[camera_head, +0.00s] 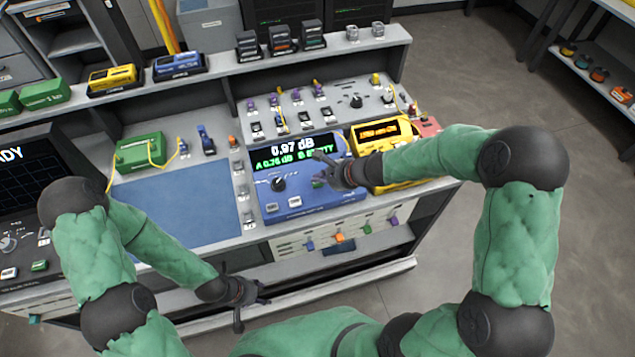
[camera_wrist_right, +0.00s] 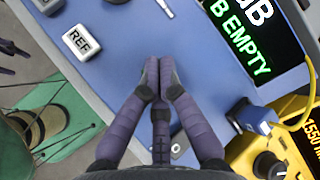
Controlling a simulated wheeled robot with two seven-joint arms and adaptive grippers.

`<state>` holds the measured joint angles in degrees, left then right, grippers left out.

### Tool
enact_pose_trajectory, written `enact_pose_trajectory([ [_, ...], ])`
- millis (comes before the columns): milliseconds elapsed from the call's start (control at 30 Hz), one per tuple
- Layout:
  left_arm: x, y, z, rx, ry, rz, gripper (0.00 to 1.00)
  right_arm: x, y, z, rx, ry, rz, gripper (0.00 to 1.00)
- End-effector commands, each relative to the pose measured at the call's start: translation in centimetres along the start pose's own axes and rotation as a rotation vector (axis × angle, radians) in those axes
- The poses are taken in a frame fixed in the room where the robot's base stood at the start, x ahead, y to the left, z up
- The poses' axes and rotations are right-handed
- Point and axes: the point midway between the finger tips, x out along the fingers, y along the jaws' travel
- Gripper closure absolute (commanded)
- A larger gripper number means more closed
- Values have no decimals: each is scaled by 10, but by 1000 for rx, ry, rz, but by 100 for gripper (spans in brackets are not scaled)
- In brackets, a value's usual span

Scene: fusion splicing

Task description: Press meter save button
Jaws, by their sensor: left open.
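The blue meter (camera_head: 315,202) stands on the bench, its screen (camera_head: 290,150) reading 0.97 dB, A 0.76 dB, B EMPTY. In the right wrist view its blue face (camera_wrist_right: 215,75) lies under my fingers, with a white REF button (camera_wrist_right: 82,41) to the left. A small green button (camera_head: 318,183) shows just below my right gripper (camera_head: 320,168) in the head view. My right gripper (camera_wrist_right: 160,78) has its fingertips together and holds nothing visible; contact with the face is unclear. No save label is readable. My left gripper (camera_head: 248,300) is open and empty at the bench's front.
A yellow device (camera_head: 385,170) stands right of the meter, with a blue connector (camera_wrist_right: 255,117) and yellow fibre between. A blue mat (camera_head: 180,210) lies to the left, with a green box (camera_head: 140,150) behind it. A connector panel (camera_head: 315,105) stands behind the meter.

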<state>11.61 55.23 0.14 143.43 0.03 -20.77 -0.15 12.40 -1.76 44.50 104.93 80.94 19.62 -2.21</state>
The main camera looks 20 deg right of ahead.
Motion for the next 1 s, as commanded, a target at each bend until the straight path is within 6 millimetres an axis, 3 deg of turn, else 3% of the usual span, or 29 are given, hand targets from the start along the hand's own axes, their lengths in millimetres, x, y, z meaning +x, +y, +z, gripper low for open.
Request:
enact_pose_trajectory([
  [1000, 8, -3, 0, 0, 0, 0, 50, 5, 3, -4, 1, 0, -1, 100],
])
